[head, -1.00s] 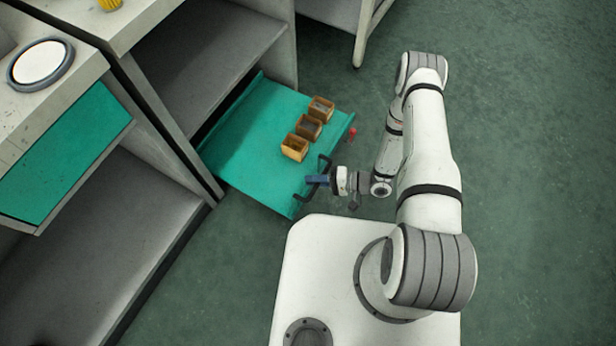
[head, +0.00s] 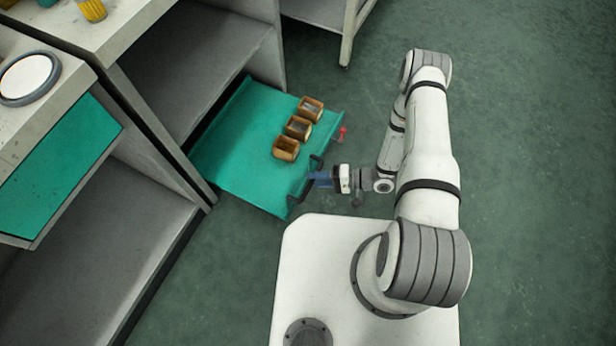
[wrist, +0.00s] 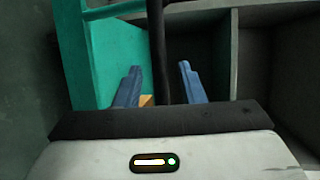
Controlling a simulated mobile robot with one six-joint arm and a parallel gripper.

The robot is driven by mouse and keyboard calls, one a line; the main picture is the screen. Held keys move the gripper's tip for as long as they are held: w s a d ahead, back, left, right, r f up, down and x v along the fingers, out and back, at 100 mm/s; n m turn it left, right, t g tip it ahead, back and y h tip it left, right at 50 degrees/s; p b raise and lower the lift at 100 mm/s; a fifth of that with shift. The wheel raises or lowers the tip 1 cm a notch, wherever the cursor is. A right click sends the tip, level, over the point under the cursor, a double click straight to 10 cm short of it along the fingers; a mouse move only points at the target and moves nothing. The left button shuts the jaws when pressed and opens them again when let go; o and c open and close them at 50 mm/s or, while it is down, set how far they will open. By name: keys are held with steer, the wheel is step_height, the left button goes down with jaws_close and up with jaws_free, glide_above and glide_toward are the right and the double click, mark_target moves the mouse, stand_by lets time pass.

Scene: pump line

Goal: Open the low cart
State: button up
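The low cart (head: 235,165) is a teal, flat-topped tray standing well out from the grey cabinet bay in the head view. Its black bar handle (head: 294,197) is on the front edge. My gripper (head: 318,180) is at the handle, low in front of the cart. In the wrist view, the two blue fingers of my gripper (wrist: 160,85) are spread apart. The black handle bar (wrist: 158,45) shows between them, with a gap on either side. The teal cart (wrist: 110,60) shows behind and to the left there.
Three small orange-brown bins (head: 298,128) sit in a row on the cart. A red knob (head: 341,134) is at its far front corner. The grey cabinet (head: 160,175) is to the left, with a teal drawer front (head: 55,165). Green floor (head: 530,150) is clear on the right.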

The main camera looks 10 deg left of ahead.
steer(key=d, duration=0.2)
steer(key=d+r, duration=0.1)
steer(key=d, duration=0.1)
steer(key=shift+w+d+p, duration=0.1)
steer(key=shift+d+p, duration=0.2)
steer(key=shift+p, duration=0.05)
